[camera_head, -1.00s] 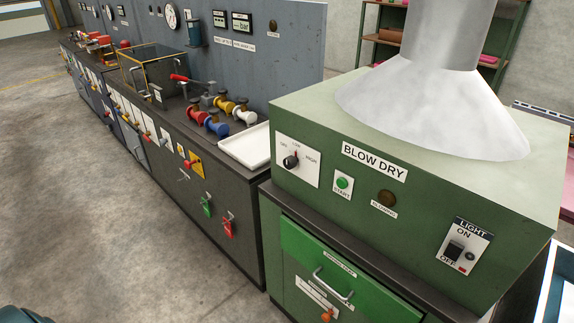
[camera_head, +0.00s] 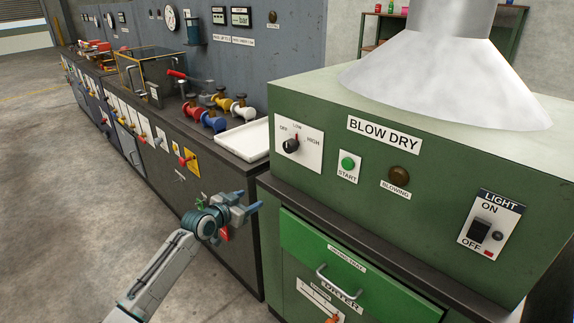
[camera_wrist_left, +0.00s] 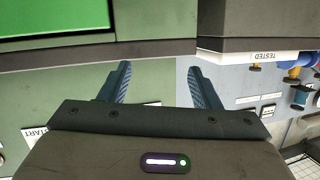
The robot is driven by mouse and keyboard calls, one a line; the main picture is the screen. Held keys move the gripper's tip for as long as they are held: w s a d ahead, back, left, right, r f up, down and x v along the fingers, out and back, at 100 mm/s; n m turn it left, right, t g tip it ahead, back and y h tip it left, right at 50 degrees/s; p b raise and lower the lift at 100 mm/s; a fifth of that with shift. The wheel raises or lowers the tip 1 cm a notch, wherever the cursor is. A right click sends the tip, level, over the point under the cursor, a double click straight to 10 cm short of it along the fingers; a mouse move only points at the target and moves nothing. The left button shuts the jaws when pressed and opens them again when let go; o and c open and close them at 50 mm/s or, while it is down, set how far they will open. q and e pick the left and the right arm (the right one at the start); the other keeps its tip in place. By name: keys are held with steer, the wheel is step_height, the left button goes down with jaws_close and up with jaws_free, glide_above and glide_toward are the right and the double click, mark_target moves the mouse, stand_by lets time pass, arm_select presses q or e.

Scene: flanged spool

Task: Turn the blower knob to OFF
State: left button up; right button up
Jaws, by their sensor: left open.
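The blower knob (camera_head: 291,146) is a black round knob on a white plate marked OFF, LOW and HIGH, on the left of the green BLOW DRY box (camera_head: 440,190). Its red mark is up, towards LOW. My left gripper (camera_head: 249,201) is in front of the dark bench, lower left of the knob and apart from it. In the left wrist view, its two blue-grey fingers (camera_wrist_left: 160,70) are spread with nothing between them. The knob is not visible in the wrist view. My right gripper is not in view.
Right of the knob are the green START button (camera_head: 348,163), a dark lamp (camera_head: 399,176) and the LIGHT switch (camera_head: 480,231). A green drawer with a handle (camera_head: 337,282) is below. A white tray (camera_head: 243,140) and coloured valves stand at the left. Grey floor is open at the left.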

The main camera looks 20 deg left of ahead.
mark_target(287, 148)
arm_select(q)
steer(key=s+d+r+m+t+h+b, duration=0.1)
steer(key=d+r+m+h, duration=0.15)
steer(key=r, duration=0.55)
steer(key=s+d+r+m+t+h+b, duration=0.15)
steer(key=d+r, duration=0.25)
steer(key=r, duration=0.4)
steer(key=shift+g, duration=0.25)
steer(key=x, duration=0.3)
steer(key=p+x, duration=0.1)
steer(key=x, duration=0.3)
steer(key=p+x, duration=0.1)
steer(key=x, duration=0.3)
steer(key=shift+w+a+r, duration=0.15)
steer(key=shift+a+r, duration=0.05)
steer(key=shift+a, duration=0.05)
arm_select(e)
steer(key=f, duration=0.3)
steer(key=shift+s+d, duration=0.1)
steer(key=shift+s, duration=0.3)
arm_select(q)
steer(key=shift+c, duration=0.3)
steer(key=c, duration=0.9)
